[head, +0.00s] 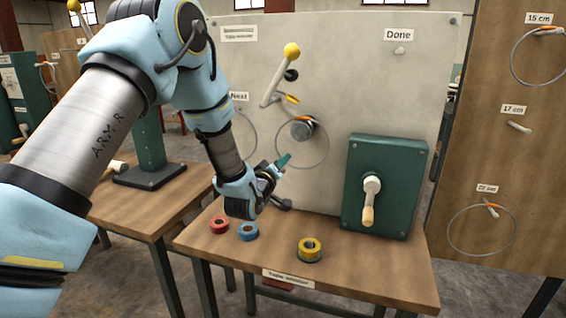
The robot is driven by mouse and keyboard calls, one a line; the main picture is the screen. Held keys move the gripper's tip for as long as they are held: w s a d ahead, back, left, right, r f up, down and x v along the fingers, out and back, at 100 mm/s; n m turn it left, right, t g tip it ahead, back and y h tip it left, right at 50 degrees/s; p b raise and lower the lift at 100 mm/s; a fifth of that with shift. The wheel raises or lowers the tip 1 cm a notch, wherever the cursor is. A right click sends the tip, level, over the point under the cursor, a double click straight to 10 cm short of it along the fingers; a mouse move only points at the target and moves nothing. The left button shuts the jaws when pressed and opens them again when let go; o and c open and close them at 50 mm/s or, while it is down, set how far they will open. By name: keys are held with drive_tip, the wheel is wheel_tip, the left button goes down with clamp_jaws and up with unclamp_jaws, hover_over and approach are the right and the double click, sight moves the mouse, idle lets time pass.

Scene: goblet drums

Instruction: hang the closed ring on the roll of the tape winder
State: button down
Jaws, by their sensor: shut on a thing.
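The tape winder is on the pale upright panel (350,75), with a grey roll (302,129) and a yellow-knobbed lever (291,52) above it. The exact grip is too small to see.
Another ring (255,138) hangs by the "Next" label, partly behind my arm. The "Done" peg (399,50) is empty. A green crank box (388,175) stands right.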

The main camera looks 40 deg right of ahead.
drive_tip(key=c, duration=0.9)
unclamp_jaws()
drive_tip(key=b+v, duration=0.4)
drive_tip(key=v, duration=0.6)
drive_tip(key=shift+a, duration=0.4)
